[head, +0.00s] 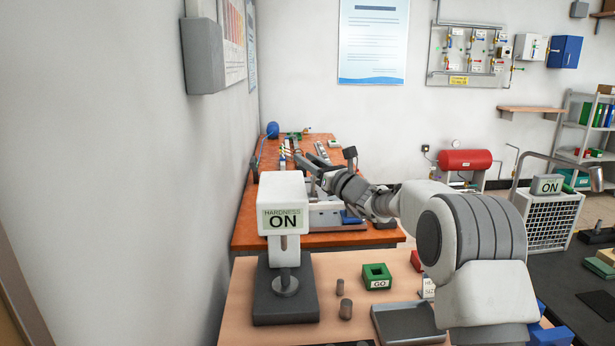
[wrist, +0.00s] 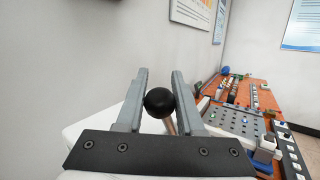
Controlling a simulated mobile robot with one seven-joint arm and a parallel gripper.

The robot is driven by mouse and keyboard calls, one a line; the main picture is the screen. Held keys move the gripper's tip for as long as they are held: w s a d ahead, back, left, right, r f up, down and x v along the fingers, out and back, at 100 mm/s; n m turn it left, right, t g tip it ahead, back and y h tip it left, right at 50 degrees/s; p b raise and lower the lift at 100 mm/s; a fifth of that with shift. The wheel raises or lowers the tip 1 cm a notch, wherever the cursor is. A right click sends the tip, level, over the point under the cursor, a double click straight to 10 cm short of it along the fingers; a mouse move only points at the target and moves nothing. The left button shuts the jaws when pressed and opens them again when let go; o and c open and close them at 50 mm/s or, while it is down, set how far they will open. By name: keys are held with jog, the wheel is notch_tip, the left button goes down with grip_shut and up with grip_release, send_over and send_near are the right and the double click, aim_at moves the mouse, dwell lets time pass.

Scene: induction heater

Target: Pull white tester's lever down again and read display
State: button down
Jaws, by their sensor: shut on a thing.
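The white tester (head: 283,187) stands on a dark base at the left of the front bench. The white tester body (wrist: 90,125) shows beneath. In the head view, my arm reaches in from the right behind the tester, and the knob cannot be made out.
A green GO block (head: 377,275), two small grey cylinders (head: 345,308) and a grey tray (head: 408,322) lie on the wooden bench right of the tester. The orange bench (head: 255,215) behind holds several fixtures. A wall stands close on the left.

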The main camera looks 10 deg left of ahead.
jog(key=s+d+f+n+y+b, duration=0.1)
jog(key=s+f+n+y+b, duration=0.3)
jog(key=b, duration=1.6)
jog(key=s+n+y, duration=0.2)
jog(key=shift+d+f+n+y+b, duration=0.3)
jog(key=shift+d+f+b, duration=0.05)
jog(key=shift+f+b, duration=0.05)
jog(key=shift+s, duration=0.15)
jog(key=c, duration=0.5)
grip_release()
jog(key=shift+c, duration=0.2)
jog(key=p+v, duration=0.1)
jog(key=v, duration=1.6)
jog(key=shift+d+f, duration=0.2)
